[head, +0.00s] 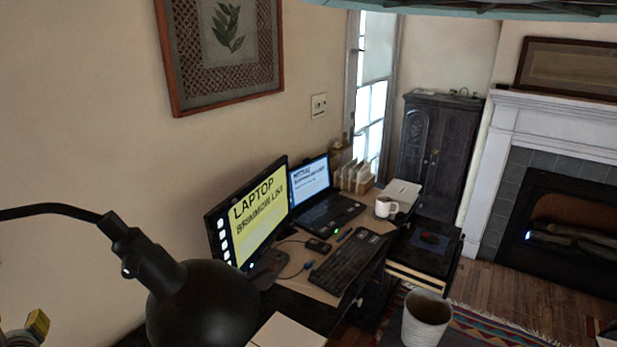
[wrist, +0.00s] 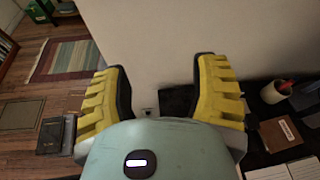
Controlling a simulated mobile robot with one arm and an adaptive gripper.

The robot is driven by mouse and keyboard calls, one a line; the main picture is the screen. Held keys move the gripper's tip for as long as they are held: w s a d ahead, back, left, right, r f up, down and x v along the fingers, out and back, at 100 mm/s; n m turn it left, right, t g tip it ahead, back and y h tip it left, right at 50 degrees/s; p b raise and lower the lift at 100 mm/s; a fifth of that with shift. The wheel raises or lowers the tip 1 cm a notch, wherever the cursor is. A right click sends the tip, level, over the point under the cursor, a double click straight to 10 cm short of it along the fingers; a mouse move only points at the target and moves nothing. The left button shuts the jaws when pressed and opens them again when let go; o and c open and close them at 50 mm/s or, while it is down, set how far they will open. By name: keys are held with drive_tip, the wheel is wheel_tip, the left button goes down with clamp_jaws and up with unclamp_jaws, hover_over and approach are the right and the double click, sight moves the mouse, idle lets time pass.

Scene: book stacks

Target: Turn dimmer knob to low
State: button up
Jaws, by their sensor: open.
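A small light wall plate (head: 319,105) is on the beige wall to the right of the framed leaf picture in the head view. It may carry the dimmer knob, but it is too small to tell the knob or its setting. In the head view a yellow piece (head: 38,325) at the lower left corner looks like part of my gripper.
A black desk lamp (head: 205,305) fills the near left. Behind it the desk holds a monitor (head: 250,215), a laptop (head: 330,210), a keyboard (head: 348,260) and a white mug (head: 386,206). A wastebasket (head: 426,318) stands at the front. Wooden floor (head: 520,300) is open at right.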

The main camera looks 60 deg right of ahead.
drive_tip(key=w+r+m+t+y, duration=0.25)
drive_tip(key=w+r+t, duration=0.2)
drive_tip(key=r, duration=0.65)
drive_tip(key=w+a+b, duration=0.1)
drive_tip(key=w+b, duration=1.5)
drive_tip(key=b, duration=0.1)
drive_tip(key=shift+a+f+g+b, duration=0.15)
drive_tip(key=shift+f+g+b, duration=0.05)
drive_tip(key=shift+g+b, duration=0.15)
